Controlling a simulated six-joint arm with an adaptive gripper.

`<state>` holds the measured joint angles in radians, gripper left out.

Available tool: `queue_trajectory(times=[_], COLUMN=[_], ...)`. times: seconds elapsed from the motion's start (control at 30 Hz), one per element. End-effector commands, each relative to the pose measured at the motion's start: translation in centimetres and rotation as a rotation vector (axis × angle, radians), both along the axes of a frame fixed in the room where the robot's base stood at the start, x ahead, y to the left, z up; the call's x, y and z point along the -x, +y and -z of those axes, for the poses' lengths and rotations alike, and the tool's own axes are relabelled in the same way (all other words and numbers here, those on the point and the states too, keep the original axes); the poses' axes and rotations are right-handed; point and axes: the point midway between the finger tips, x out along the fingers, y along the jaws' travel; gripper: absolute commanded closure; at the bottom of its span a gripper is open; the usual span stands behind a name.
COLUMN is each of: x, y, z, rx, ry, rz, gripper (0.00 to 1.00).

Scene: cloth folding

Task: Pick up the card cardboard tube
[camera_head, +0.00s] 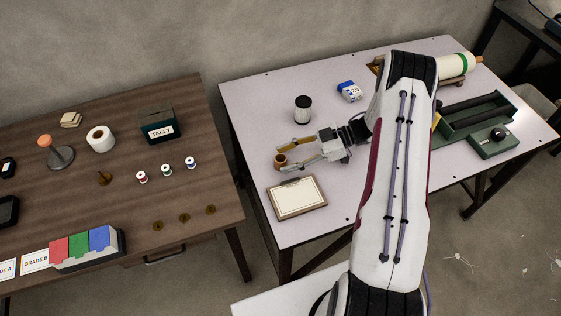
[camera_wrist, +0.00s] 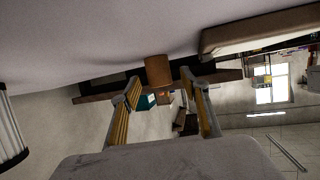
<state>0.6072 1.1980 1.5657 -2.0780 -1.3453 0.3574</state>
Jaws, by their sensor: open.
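The cardboard tube (camera_head: 281,160) is a small, short brown cylinder standing upright on the light table near its left edge. It also shows in the wrist view (camera_wrist: 158,70), where the picture looks upside down. My gripper (camera_head: 284,158) is open, with its two yellow-padded fingers pointing left, one on each side of the tube at about its place. In the wrist view my fingertips (camera_wrist: 162,84) flank the tube, with a gap visible on both sides. I cannot tell how far the tube lies between the tips.
A framed white card (camera_head: 297,198) lies just in front of the gripper. A black-and-white canister (camera_head: 303,108) stands behind it, with a blue-and-white box (camera_head: 349,91) farther back. A green tray (camera_head: 475,118) is at right. A separate brown table (camera_head: 130,205) stands left across a gap.

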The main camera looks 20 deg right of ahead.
Motion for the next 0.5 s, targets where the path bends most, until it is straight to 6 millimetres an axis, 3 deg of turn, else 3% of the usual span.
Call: queue_trajectory(times=[0.5], x=[-0.19], y=[0.88], z=[0.37], rx=[0.001], ry=[0.0], rz=[0.001], gripper=[0.55])
